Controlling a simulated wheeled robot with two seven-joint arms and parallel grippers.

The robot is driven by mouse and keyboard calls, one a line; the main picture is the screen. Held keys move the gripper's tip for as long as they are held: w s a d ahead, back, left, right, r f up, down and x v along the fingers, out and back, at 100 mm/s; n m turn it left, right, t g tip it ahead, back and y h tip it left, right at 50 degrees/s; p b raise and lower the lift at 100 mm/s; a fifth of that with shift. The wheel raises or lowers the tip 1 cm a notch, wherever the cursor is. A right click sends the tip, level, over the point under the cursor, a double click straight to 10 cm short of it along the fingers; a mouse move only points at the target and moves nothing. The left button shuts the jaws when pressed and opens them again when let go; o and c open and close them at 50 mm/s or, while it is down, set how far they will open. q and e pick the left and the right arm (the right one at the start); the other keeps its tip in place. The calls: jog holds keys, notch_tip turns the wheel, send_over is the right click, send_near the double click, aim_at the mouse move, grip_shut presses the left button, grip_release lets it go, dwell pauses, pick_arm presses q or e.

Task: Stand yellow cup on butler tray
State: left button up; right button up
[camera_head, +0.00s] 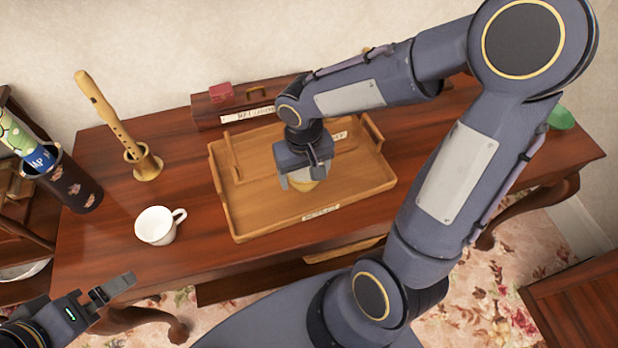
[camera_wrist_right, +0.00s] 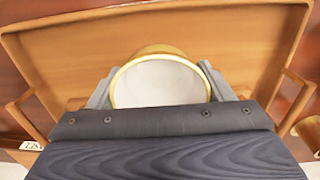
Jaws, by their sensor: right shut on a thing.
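The yellow cup (camera_head: 308,187) is between the fingers of my right gripper (camera_head: 304,178), which is shut on it. In the right wrist view the cup (camera_wrist_right: 160,82) shows its round yellow rim and pale inside, with a finger at each side. The wooden butler tray (camera_head: 262,224) lies on the table beneath it, with raised rims and a handle at each end. The cup is inside the tray's outline; I cannot tell whether its base touches the tray floor. My left gripper (camera_head: 118,288) is empty at the lower left, apart from the tray.
A white mug (camera_head: 156,226) stands left of the tray on the wooden table (camera_head: 110,222). A recorder (camera_head: 108,112) stands in a brass holder (camera_head: 148,164) farther back. A long labelled wooden box (camera_head: 215,112) lies behind the tray. A green bowl (camera_head: 561,118) is at the right end.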

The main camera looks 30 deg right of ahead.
jog(key=shift+w+d+f, duration=0.1)
jog(key=shift+d+f, duration=0.35)
jog(key=shift+f, duration=0.1)
jog(key=shift+w+d+f, duration=0.1)
jog(key=shift+d+f, duration=0.05)
jog(key=shift+f, duration=0.8)
jog(key=shift+d+f, duration=0.15)
jog(key=shift+f, duration=0.75)
jog(key=shift+b, duration=0.3)
jog(key=shift+f, duration=0.2)
jog(key=o, duration=1.1)
jog(key=shift+c, duration=0.2)
jog(key=shift+r, duration=0.1)
